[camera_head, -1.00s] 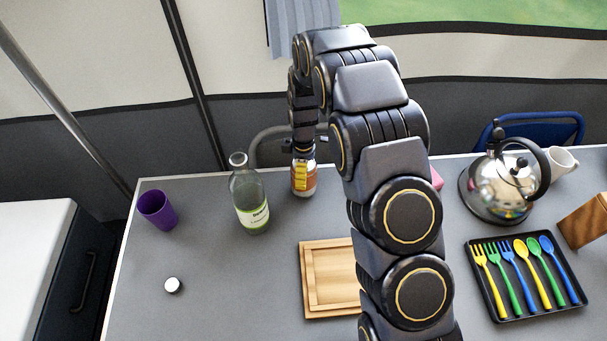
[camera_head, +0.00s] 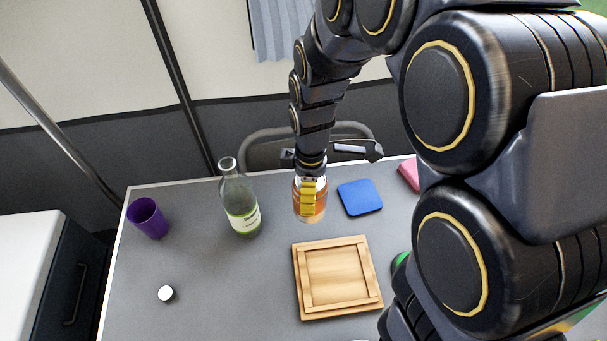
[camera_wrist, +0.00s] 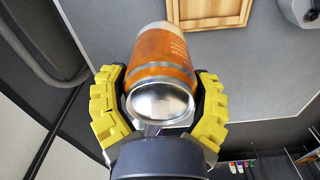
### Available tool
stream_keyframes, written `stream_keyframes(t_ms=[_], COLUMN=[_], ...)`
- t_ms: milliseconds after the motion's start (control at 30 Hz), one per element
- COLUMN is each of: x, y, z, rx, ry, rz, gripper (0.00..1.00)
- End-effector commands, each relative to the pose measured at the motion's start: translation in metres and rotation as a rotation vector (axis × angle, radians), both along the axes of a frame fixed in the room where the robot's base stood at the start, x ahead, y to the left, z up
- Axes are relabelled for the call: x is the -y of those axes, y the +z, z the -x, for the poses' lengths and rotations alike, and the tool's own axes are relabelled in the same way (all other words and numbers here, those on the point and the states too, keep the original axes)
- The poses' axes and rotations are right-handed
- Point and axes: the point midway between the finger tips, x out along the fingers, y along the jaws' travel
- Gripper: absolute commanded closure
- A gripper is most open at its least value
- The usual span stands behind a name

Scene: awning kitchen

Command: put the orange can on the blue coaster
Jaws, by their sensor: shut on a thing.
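The orange can (camera_head: 321,200) is in my gripper (camera_head: 308,197), whose yellow fingers are closed around it. In the wrist view the can (camera_wrist: 163,55) lies between both yellow fingers of my gripper (camera_wrist: 160,100), with its silver end facing the camera. In the head view the can is near the table's back edge, left of the coaster; I cannot tell whether it touches the table. The blue coaster (camera_head: 360,198) lies flat and bare on the table, a short way right of the can. The wrist view does not show the coaster.
A green-labelled bottle (camera_head: 240,205) stands close left of the can. A purple cup (camera_head: 148,219) and a white-topped small item (camera_head: 166,293) are farther left. A wooden tray (camera_head: 303,279) lies in front. A pink item (camera_head: 409,174) is right of the coaster. My arm hides the table's right side.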

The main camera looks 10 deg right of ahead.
Motion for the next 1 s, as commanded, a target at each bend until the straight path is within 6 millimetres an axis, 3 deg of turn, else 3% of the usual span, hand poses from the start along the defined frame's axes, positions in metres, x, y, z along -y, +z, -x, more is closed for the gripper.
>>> stream_keyframes(t_ms=[167, 500, 667, 767, 1000], x=[0.013, 0.091, 0.107, 0.112, 0.124], y=[0.006, 0.015, 0.016, 0.012, -0.008], z=[0.01, 0.038, 0.044, 0.037, -0.008], rx=[0.003, 0.004, 0.006, 0.005, 0.006], ry=[0.009, 0.12, 0.158, 0.166, 0.166], rz=[0.0, 0.0, -0.001, 0.0, 0.001], gripper=[0.51, 0.51, 0.51, 0.51, 0.51])
